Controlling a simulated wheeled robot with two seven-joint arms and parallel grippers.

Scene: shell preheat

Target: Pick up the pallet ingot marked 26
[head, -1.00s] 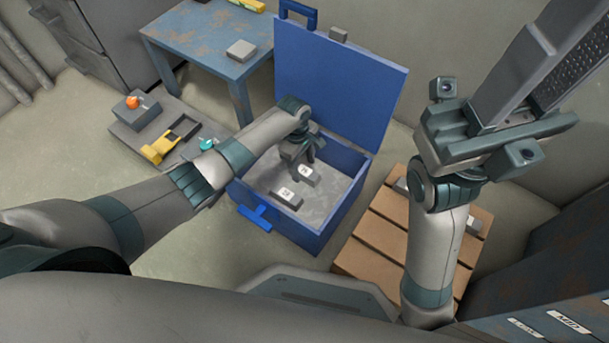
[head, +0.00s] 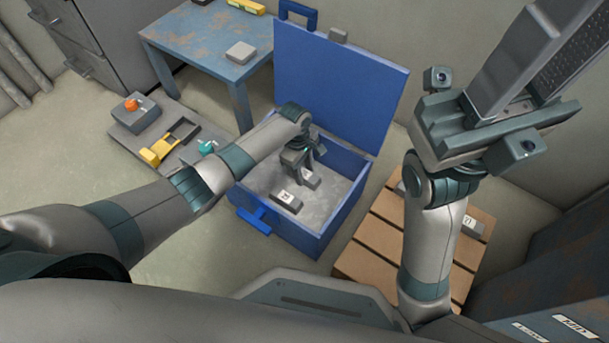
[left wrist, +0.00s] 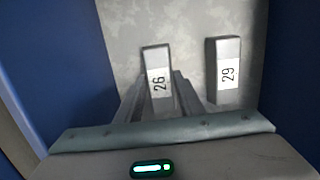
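The ingot marked 26 is a grey block with a white label. It lies in the blue chest (head: 334,218) on a grey, grainy bed, and shows in the head view (head: 311,181) and the left wrist view (left wrist: 158,80). My left gripper (head: 304,168) is low over it, pointing down. In the left wrist view its fingers (left wrist: 160,88) are open, one on each side of the ingot; I cannot tell whether they touch it. My right gripper (head: 540,62) is raised at the upper right, fingers apart and empty.
An ingot marked 29 (left wrist: 228,72) lies beside it; it shows in the head view too (head: 286,201). The chest's walls and raised lid (head: 335,85) surround my left gripper. A wooden pallet (head: 378,238) bearing grey ingots (head: 468,228) stands right. A blue table (head: 195,45) stands behind left.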

